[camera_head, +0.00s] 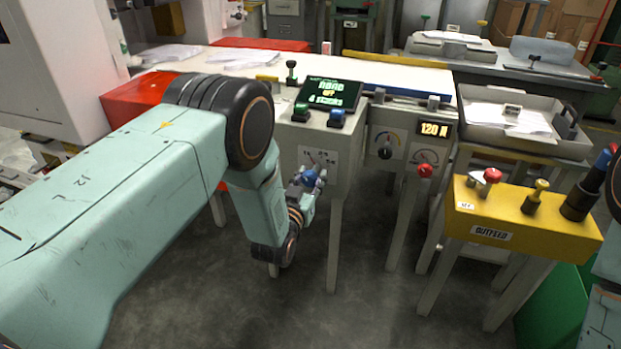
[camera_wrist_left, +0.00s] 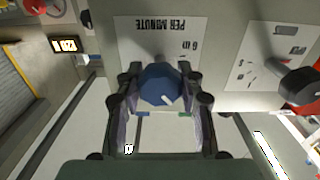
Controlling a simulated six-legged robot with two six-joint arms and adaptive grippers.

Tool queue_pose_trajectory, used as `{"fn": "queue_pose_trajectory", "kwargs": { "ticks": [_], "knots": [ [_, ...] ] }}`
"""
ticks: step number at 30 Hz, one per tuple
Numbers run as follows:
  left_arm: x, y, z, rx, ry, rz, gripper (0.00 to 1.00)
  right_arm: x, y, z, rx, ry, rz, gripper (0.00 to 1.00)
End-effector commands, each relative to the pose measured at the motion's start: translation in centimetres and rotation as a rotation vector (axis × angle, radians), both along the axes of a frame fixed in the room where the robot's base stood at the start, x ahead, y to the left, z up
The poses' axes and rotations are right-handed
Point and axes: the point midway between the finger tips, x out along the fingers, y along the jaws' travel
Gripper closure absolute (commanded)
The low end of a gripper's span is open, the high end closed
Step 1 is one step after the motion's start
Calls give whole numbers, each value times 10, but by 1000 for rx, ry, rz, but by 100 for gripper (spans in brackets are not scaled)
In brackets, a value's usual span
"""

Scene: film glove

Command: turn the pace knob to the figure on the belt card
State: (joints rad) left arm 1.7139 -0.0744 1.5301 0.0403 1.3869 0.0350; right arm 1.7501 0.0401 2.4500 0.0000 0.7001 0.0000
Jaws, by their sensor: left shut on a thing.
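The pace knob is a dark blue knob (camera_wrist_left: 160,86) with a white pointer line, on a white dial plate (camera_wrist_left: 156,40) reading "PER MINUTE" upside down in the left wrist view. Some figures show at the plate's right side; the rest is hidden. My left gripper (camera_wrist_left: 160,98) has a finger on each side of the knob and is shut on it. In the head view the knob (camera_head: 310,178) is at the front of the grey cabinet, held by my left gripper (camera_head: 307,184). I cannot make out a belt card. My right gripper is out of view.
A tilted screen (camera_head: 328,92) with green and yellow text stands above the knob. To the right are a black dial knob (camera_head: 385,152), a red knob (camera_head: 425,171), a lit "120" display (camera_head: 434,130) and a yellow "OUTFEED" box (camera_head: 520,215). Floor in front is clear.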

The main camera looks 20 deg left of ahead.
Motion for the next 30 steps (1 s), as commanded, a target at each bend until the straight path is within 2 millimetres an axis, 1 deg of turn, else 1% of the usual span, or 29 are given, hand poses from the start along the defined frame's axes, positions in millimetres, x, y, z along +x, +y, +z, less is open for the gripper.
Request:
{"fn": "queue_pose_trajectory", "kwargs": {
  "ticks": [8, 24, 30],
  "knots": [
    [0, 0, 1, 146, -6, 0, 94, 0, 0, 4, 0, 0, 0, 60],
    [0, 0, 1, 644, -23, 0, 94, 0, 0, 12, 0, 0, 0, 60],
    [0, 0, 1, 804, -28, 0, 94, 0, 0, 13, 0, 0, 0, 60]
  ]
}}
